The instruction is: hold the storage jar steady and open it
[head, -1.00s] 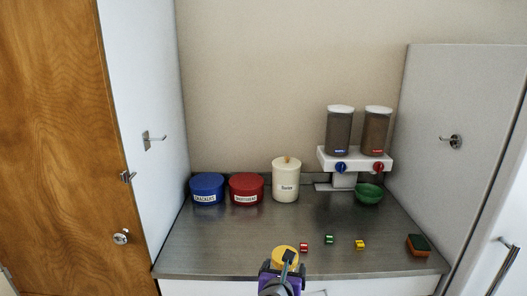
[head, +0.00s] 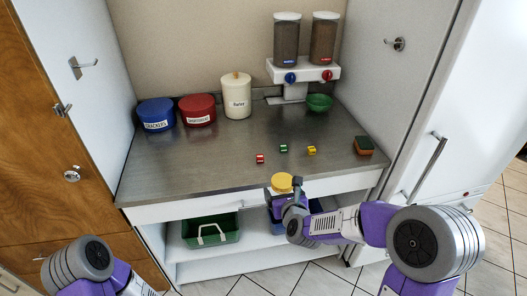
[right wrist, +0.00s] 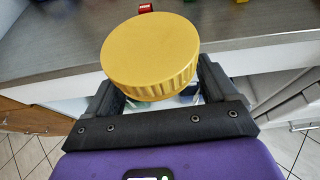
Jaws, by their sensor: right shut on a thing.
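The storage jar shows mainly as its round yellow ridged lid (head: 281,182), at the counter's front edge in the head view. In the right wrist view the yellow lid (right wrist: 150,52) is seated on top, and a little clear jar body shows below it between the fingers. My right gripper (head: 287,194) is shut on the jar below the lid, with a dark finger on each side. The rest of the jar body is hidden by the gripper. My left arm shows at the bottom left of the head view, but its gripper is out of frame.
Blue (head: 156,114) and red (head: 197,110) canisters, a cream jar (head: 236,97), a dispenser (head: 303,71) and a green bowl (head: 319,102) stand at the back. Several small colored blocks and a sponge (head: 363,146) lie on the counter (head: 190,160). Its middle-left is clear. A green bin (head: 211,232) sits below.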

